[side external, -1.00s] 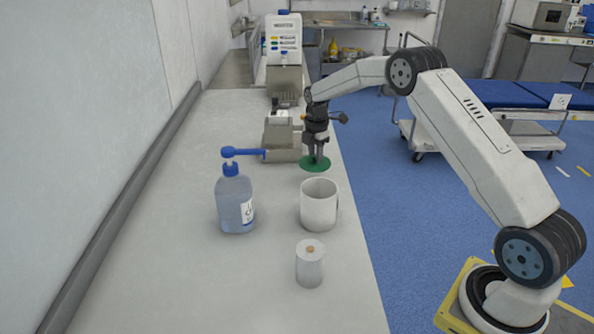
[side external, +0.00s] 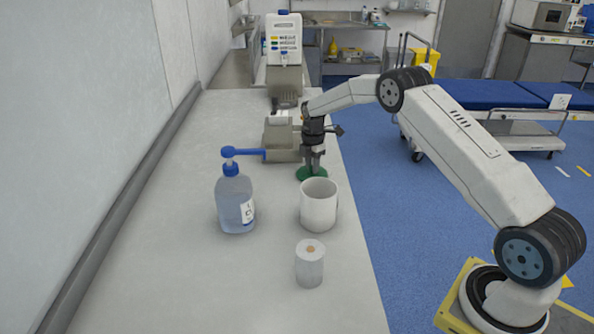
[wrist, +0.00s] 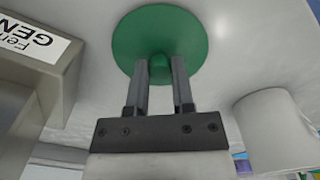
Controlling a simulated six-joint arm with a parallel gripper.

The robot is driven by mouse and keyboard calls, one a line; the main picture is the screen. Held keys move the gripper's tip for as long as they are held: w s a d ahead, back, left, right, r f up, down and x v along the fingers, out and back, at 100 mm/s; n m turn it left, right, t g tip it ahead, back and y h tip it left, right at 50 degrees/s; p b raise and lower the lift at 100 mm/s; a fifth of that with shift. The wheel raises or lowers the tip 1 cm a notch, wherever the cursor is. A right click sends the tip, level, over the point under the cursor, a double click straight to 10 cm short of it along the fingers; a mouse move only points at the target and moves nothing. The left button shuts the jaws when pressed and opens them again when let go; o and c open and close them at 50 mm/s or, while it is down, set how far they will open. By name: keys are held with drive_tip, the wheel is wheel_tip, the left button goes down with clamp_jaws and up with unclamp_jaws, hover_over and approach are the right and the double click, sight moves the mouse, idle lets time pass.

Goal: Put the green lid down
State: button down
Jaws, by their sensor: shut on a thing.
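The green lid (side external: 303,175) is a round disc with a small knob, low over the white table just behind the white mug (side external: 319,207) in the side view. My gripper (side external: 313,165) points down and is shut on the lid's knob. In the wrist view the lid (wrist: 185,40) shows beyond my gripper (wrist: 160,72), with the knob between the two fingers. I cannot tell whether the lid touches the table. The white mug stands upright on the table and also shows at the right of the wrist view (wrist: 272,130).
A blue-pump bottle (side external: 236,203) stands left of the mug, and a white roll (side external: 310,264) stands in front of it. A grey device (side external: 280,138) is close to the lid's left. The table's (side external: 200,285) front left is clear.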

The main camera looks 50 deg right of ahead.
drive_tip(key=shift+f, duration=0.15)
drive_tip(key=shift+c, duration=2.4)
unclamp_jaws()
wheel_tip(320, 180, up, 12)
drive_tip(key=shift+r, duration=0.2)
drive_tip(key=shift+a, duration=0.15)
